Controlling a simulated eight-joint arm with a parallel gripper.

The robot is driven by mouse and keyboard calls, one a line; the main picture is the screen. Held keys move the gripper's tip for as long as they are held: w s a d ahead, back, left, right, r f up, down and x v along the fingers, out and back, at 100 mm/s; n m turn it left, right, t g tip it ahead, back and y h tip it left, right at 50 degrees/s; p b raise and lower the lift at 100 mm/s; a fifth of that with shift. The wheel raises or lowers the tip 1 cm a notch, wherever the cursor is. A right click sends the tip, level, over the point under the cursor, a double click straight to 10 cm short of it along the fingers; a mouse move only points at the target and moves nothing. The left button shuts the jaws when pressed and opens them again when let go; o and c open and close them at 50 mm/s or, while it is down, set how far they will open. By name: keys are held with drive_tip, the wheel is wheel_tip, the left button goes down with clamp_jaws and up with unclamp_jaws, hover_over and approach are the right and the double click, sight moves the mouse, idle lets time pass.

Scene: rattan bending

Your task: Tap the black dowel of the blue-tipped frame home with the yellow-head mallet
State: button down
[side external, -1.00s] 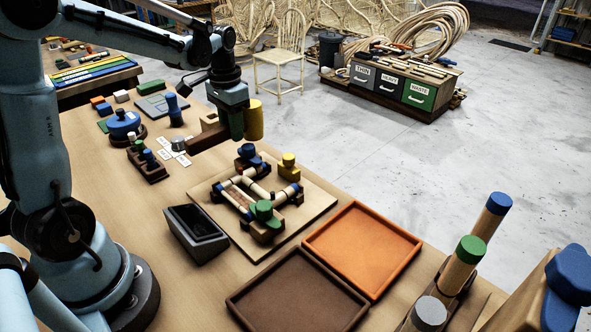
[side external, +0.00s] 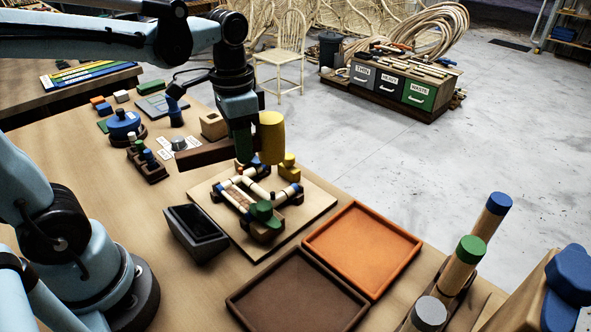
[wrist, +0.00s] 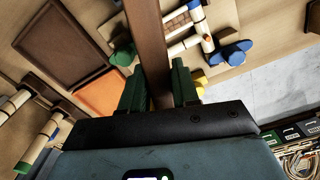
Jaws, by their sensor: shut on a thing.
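My gripper (side external: 243,148) has green fingers shut on the brown handle (side external: 203,154) of the mallet. The mallet's yellow head (side external: 271,138) hangs just right of the fingers, beside and above the far end of the frame. In the wrist view, my gripper (wrist: 158,90) grips the handle (wrist: 147,45) between both fingers; the head is not clearly visible there. The pale rattan frame with blue tips (side external: 229,185) lies in dark holders on a light board (side external: 312,205). It also shows in the wrist view (wrist: 194,13).
A block with a square hole (side external: 214,125) stands behind the handle.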

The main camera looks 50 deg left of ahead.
drive_tip(key=shift+m, duration=0.4)
drive_tip(key=shift+s+d+f, duration=0.2)
drive_tip(key=shift+s+f, duration=0.05)
drive_tip(key=shift+f, duration=0.4)
drive_tip(key=shift+s+d+f, duration=0.25)
drive_tip(key=shift+f, duration=0.4)
drive_tip(key=shift+s+d+f, duration=0.2)
drive_tip(key=shift+s+f, duration=0.05)
drive_tip(key=shift+f, duration=0.4)
drive_tip(key=shift+f, duration=0.1)
drive_tip(key=shift+f, duration=1.75)
drive_tip(key=shift+r, duration=1.8)
drive_tip(key=shift+f, duration=0.1)
drive_tip(key=shift+f, duration=0.2)
